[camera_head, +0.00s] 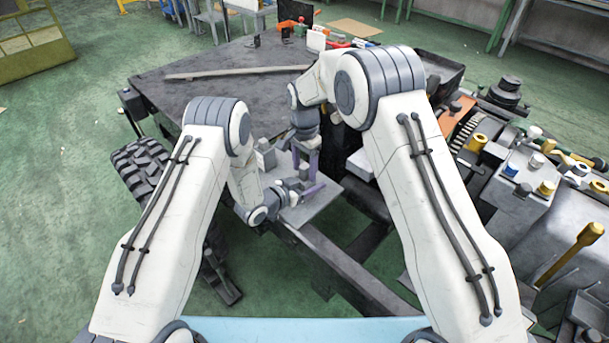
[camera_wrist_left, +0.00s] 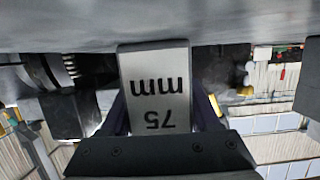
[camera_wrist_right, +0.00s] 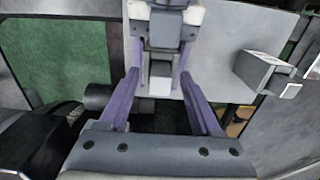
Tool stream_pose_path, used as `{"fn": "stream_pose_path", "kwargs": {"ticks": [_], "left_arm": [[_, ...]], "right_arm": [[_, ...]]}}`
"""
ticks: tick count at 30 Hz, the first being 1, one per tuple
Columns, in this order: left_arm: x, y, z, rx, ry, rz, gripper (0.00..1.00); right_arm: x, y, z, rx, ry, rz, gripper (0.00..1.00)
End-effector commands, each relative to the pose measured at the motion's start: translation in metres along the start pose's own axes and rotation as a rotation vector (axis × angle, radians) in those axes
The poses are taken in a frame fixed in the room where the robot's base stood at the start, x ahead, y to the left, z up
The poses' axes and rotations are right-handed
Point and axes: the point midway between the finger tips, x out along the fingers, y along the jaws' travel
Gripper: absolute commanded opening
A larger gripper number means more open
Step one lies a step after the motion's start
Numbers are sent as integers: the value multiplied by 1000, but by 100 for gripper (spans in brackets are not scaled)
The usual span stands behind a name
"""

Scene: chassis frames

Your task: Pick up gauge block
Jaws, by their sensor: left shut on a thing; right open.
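The gauge block (camera_wrist_left: 155,88) is a pale grey block marked "75 mm", upside down in the left wrist view. My left gripper (camera_head: 302,189) is shut on it, low over the grey plate (camera_head: 322,203). The block also shows in the head view (camera_head: 304,172), upright and partly covered by the fingers. My right gripper (camera_head: 305,158) is open, its purple fingers pointing down just above my left gripper. In the right wrist view a pale block end (camera_wrist_right: 160,82) lies between its spread fingers. Whether they touch it cannot be told.
Another grey block (camera_head: 265,154) stands on the plate to the left; the right wrist view shows it too (camera_wrist_right: 262,72). A dark table (camera_head: 220,90) with a long flat bar (camera_head: 235,72) lies behind. Machinery (camera_head: 500,190) crowds the right side. A chassis beam (camera_head: 335,265) runs in front.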

Motion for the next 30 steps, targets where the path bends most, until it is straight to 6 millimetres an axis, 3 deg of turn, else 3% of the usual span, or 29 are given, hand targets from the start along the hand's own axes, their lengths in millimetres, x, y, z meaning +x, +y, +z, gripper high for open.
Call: {"fn": "stream_pose_path", "kwargs": {"ticks": [2,7,8,19,30], "left_arm": [[0,0,0,0,1,0,0],[0,0,0,0,1,0,0],[0,0,0,0,1,0,0],[0,0,0,0,0,0,0],[0,0,0,0,0,0,0]], "right_arm": [[0,0,0,0,0,0,65],[-1,0,0,0,0,0,4],[-1,0,0,0,0,0,0],[-9,-1,0,0,1,-2,0],[-78,-1,0,0,1,-3,0]]}}
